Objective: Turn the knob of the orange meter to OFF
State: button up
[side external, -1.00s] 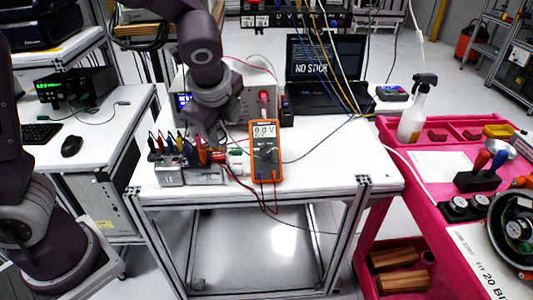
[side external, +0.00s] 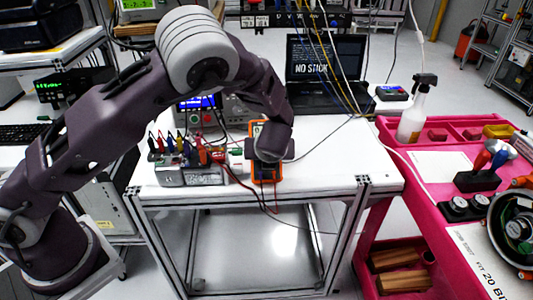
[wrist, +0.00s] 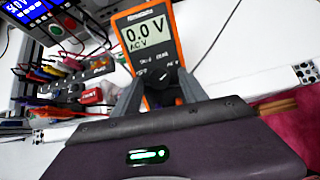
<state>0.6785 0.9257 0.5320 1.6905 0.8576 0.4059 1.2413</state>
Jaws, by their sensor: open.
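The orange meter (side external: 266,178) stands near the front of the white table. In the wrist view its orange body (wrist: 176,40) is clear, and its screen (wrist: 148,32) reads 0.0 V with AC V below. The dark round knob (wrist: 160,77) sits under the screen; its exact pointer setting is too small to tell. My gripper (wrist: 160,80) is open, with one grey finger on each side of the knob and no clear contact seen. In the side view my gripper (side external: 268,158) and wrist cover most of the meter's face.
Left of the meter is a metal box (side external: 190,176) with several coloured leads plugged in. Red and black cables run near the meter. A power supply (side external: 205,118) and a laptop (side external: 325,75) stand behind. The table to the right is mostly clear.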

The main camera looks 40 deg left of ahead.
grip_shut()
jog(key=n, duration=0.5)
jog(key=shift+w+d, duration=0.1)
jog(key=n, duration=0.4)
jog(key=shift+n+g, duration=0.3)
jog(key=shift+n, duration=0.1)
jog(key=n, duration=0.3)
jog(key=shift+w+r+n, duration=0.1)
jog(key=shift+n, duration=0.2)
jog(key=n, duration=0.3)
jog(key=shift+n, duration=0.4)
jog(key=n, duration=0.6)
jog(key=shift+r+n, duration=0.1)
jog(key=shift+n, duration=0.2)
